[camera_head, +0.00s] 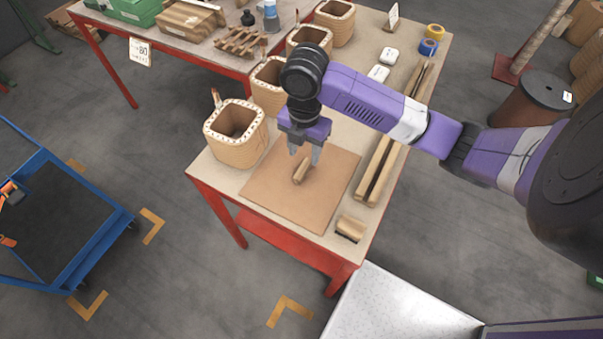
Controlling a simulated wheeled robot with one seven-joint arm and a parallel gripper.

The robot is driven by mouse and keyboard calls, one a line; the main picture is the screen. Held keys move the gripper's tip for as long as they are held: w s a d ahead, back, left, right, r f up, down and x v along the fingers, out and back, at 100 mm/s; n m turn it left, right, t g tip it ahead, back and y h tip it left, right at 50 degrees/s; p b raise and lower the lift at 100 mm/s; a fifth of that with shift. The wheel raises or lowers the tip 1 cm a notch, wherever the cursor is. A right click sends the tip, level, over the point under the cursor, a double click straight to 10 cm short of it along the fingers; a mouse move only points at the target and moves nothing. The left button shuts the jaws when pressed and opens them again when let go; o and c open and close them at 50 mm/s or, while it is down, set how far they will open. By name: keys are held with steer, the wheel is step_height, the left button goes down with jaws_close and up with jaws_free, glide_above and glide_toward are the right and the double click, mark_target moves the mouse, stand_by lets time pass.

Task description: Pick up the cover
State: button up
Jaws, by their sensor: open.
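My purple gripper (304,158) points down over a brown board (272,190) at the front of the red-framed table. Its two fingers are spread. A tan, curved block-like piece (350,228) sits near the table's front right corner. I see nothing held in the fingers. Whether the fingertips touch the short piece is unclear.
Several square tan coils line the left side; the nearest coil (236,134) stands beside the board. Long wooden strips (377,172) lie to the right. Tape rolls (428,47) sit at the back right. A blue cart (62,215) stands on the floor at left.

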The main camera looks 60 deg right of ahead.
mark_target(303, 168)
step_height(303, 168, down, 7)
steer(key=shift+a+r+p, duration=0.15)
steer(key=shift+r+p, duration=0.05)
steer(key=shift+p, duration=0.55)
jaws_close()
stand_by(0.9)
